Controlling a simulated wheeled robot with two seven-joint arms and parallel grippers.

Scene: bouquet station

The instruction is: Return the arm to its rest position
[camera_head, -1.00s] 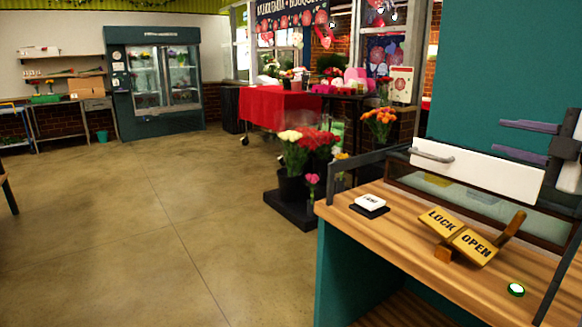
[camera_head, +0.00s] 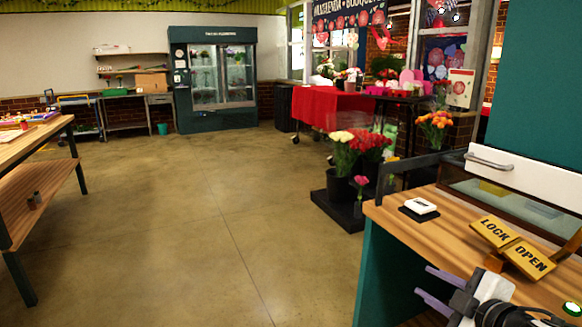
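My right gripper (camera_head: 424,280) is at the bottom right of the head view, by the front edge of the wooden counter (camera_head: 390,213). Its two lavender fingers point left, apart, with nothing between them. Part of my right arm runs off the lower right of the picture. My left gripper is not in view.
The counter carries a yellow LOCK/OPEN block (camera_head: 512,247), a small white item on a dark pad (camera_head: 420,206) and a green round button (camera_head: 572,308). A white drawer front (camera_head: 520,175) is behind. Flower buckets (camera_head: 340,160) stand beyond; a wooden table (camera_head: 35,140) stands left. The middle floor is clear.

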